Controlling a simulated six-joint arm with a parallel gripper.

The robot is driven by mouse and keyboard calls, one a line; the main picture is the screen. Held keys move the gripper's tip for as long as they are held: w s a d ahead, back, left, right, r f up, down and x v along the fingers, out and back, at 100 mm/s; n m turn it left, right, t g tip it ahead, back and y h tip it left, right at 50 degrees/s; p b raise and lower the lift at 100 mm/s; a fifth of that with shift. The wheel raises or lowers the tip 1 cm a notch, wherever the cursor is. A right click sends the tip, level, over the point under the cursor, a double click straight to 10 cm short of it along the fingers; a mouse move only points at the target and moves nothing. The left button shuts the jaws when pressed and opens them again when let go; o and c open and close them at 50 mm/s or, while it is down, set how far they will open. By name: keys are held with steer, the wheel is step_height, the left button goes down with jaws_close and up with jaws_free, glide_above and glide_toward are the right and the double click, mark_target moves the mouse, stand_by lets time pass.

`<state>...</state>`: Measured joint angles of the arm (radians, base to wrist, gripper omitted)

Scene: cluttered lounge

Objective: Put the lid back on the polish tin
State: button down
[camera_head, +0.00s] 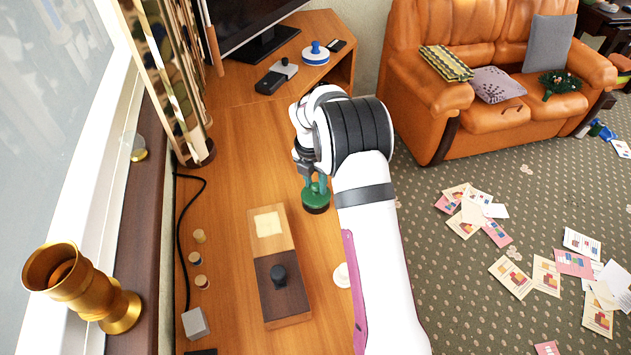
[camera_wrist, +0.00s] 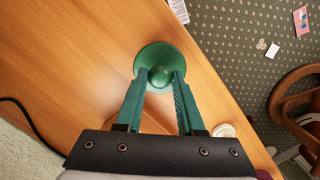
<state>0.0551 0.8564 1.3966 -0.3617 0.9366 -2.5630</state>
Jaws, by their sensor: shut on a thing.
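A round green lid (camera_wrist: 150,58) with a ball knob shows in the wrist view. My gripper (camera_wrist: 161,77) has its green fingers closed around the knob. In the head view my gripper (camera_head: 316,183) points down over the wooden desk, with the green lid (camera_head: 316,197) at its tips. A dark band shows under the lid's green top; I cannot tell whether this is the lid's own rim or the tin beneath it. No separate open polish tin can be made out; the lid and my arm may hide it.
A wooden box (camera_head: 286,240) with a black knob lies left of my gripper. A white round piece (camera_head: 342,275) sits beside my arm. Small cylinders (camera_head: 195,258), a grey cube (camera_head: 195,323) and a black cable line the left side. A blue-and-white pot (camera_head: 315,53) stands at the back.

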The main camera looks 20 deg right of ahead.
stand_by(0.4)
jaws_free()
stand_by(0.4)
steer(key=shift+r, duration=3.5)
jaws_close()
